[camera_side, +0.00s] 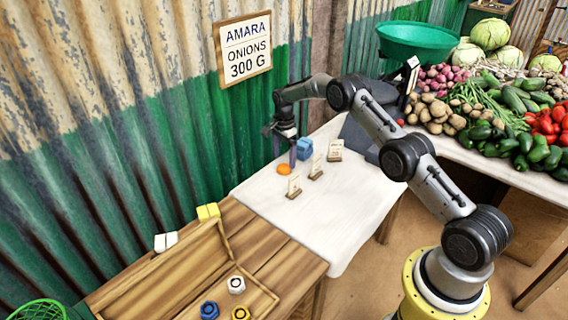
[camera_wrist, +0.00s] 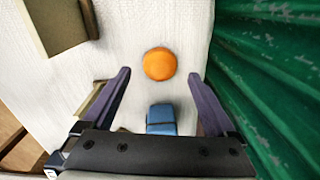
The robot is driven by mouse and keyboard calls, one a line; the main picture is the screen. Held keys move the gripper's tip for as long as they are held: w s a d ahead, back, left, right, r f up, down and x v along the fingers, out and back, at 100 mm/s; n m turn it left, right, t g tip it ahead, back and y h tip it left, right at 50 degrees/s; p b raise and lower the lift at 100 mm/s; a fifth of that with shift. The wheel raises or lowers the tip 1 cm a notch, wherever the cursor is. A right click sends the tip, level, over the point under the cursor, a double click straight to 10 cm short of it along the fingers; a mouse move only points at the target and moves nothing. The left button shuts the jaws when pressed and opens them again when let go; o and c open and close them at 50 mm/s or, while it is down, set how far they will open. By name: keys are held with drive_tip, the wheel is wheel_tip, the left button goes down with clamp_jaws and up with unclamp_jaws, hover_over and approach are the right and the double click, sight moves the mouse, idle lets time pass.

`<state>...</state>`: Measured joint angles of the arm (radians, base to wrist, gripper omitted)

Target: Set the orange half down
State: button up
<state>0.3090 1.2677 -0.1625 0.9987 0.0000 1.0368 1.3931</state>
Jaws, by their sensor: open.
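The orange half (camera_side: 284,169) lies on the white cloth (camera_side: 345,205), near its edge by the corrugated wall. In the wrist view the orange half (camera_wrist: 159,64) shows as a round orange shape on the cloth, just beyond the fingertips and between their lines. My gripper (camera_side: 286,160) is above the cloth, close to the orange half, with its fingers pointing down. In the wrist view my gripper (camera_wrist: 160,76) has its two purple fingers wide apart and holds nothing. I cannot tell the exact height of the fingertips above the cloth.
A blue block (camera_side: 304,149) with a dark band stands beside the gripper; it also shows between the fingers in the wrist view (camera_wrist: 161,120). Small cards on stands (camera_side: 316,167) are to the right. The corrugated wall (camera_wrist: 270,80) is close by. Bare cloth lies toward the front.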

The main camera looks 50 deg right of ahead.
wheel_tip(320, 180, up, 8)
wheel_tip(320, 180, up, 14)
drive_tip(key=n+t, duration=0.1)
drive_tip(key=n, duration=0.3)
hover_over(284, 165)
drive_tip(key=s+a, duration=0.4)
drive_tip(key=a, duration=0.1)
drive_tip(key=s+a+r+n+t, duration=0.2)
drive_tip(key=s+a+r+n, duration=0.35)
drive_tip(key=s+r, duration=0.5)
drive_tip(key=s+a+n+t, duration=0.1)
drive_tip(key=s+a+n, duration=0.1)
drive_tip(key=s, duration=0.7)
drive_tip(key=s+a+f+n, duration=0.1)
drive_tip(key=s+a+n, duration=0.2)
drive_tip(key=s, duration=0.6)
drive_tip(key=s+a+f+n+t, duration=0.1)
drive_tip(key=s+a+n, duration=0.2)
drive_tip(key=s, duration=0.7)
drive_tip(key=shift+a+f+n+t, duration=0.15)
drive_tip(key=shift+n+t, duration=0.15)
drive_tip(key=shift+n, duration=0.75)
